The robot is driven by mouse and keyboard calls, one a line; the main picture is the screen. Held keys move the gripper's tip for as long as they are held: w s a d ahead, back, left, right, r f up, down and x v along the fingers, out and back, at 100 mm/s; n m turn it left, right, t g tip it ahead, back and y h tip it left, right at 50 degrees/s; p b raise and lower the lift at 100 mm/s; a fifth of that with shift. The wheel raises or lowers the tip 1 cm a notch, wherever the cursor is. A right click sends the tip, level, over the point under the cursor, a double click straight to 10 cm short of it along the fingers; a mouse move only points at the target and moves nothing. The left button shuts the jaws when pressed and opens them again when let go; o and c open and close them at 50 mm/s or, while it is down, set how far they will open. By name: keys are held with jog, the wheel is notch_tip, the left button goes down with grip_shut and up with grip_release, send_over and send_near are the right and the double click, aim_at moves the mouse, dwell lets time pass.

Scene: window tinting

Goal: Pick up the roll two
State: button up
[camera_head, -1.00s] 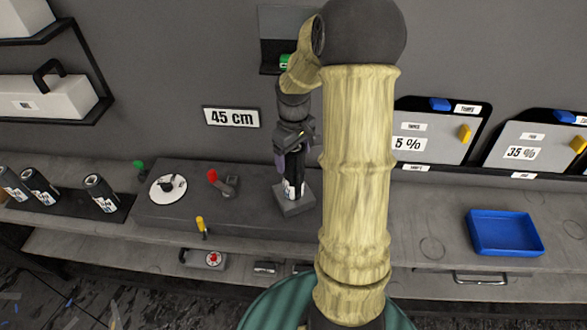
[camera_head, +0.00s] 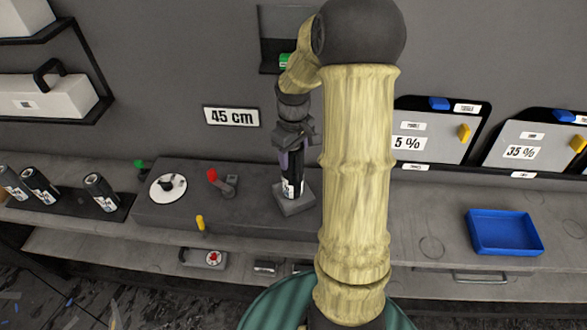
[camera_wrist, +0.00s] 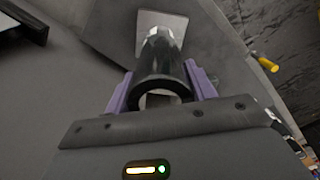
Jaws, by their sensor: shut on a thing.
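A dark roll with a white label (camera_head: 292,181) stands upright on a small grey square stand (camera_head: 295,203) on the workbench. My gripper (camera_head: 293,150) is above the stand and shut on this roll at its upper part. In the wrist view the black roll (camera_wrist: 162,72) sits between the purple fingers of my gripper (camera_wrist: 161,88), its open end toward the camera and the pale stand (camera_wrist: 160,24) beyond it. Several similar black rolls, one of them here (camera_head: 101,192), stand on a dark mat at the left. I cannot tell which number the held roll bears.
A grey block with a white dial (camera_head: 168,187) and a red lever (camera_head: 214,176) is left of the stand. A yellow-handled lever (camera_head: 201,225) sits at its front. A blue tray (camera_head: 505,232) lies at the right. A "45 cm" sign (camera_head: 231,117) is on the wall.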

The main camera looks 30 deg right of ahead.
jog(key=shift+r, duration=0.1)
notch_tip(320, 180, up, 18)
jog(key=b, duration=0.1)
jog(key=shift+b, duration=0.4)
jog(key=shift+d, duration=0.1)
dwell(0.4)
